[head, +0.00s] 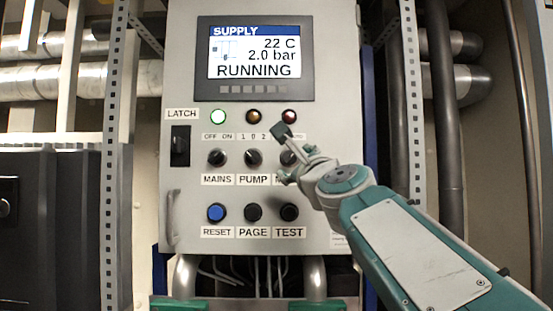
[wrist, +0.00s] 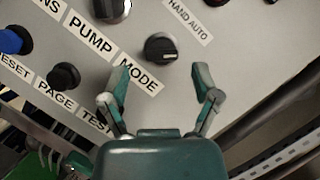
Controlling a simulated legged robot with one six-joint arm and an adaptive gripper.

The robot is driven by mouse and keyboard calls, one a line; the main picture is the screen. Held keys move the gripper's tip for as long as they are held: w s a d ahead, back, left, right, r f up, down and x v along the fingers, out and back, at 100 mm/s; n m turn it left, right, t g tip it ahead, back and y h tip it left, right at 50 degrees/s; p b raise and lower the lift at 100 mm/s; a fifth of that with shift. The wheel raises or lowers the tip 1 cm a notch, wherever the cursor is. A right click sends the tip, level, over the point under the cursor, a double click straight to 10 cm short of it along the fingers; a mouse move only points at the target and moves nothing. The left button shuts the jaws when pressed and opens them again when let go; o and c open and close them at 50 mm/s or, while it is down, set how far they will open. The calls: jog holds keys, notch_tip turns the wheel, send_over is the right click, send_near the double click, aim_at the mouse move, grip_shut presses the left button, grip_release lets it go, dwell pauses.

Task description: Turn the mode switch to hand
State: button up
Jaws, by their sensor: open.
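The mode switch (wrist: 160,47) is a round black knob with a pale pointer mark on its right side in the wrist view. The HAND AUTO label (wrist: 188,20) is above and to its right, and the MODE label (wrist: 142,78) is below and to its left. In the head view my gripper partly covers the mode switch (head: 288,158) and its labels. My gripper (wrist: 160,80) is open and empty, with one finger on each side of the space just below the knob in the wrist view. The fingers do not appear to touch the knob.
The pump knob (head: 253,157) and mains knob (head: 216,157) are to the left. The reset (head: 216,212), page (head: 253,212) and test (head: 289,212) buttons are below. The screen (head: 255,58) reads RUNNING. A door handle (head: 172,222) is on the panel's left edge.

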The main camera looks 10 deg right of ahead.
aim_at(292, 159)
jog(key=x, duration=0.2)
jog(key=shift+w+a, duration=0.15)
jog(key=shift+w, duration=0.1)
jog(key=shift+x, duration=0.8)
jog(key=shift+d, duration=0.25)
grip_shut()
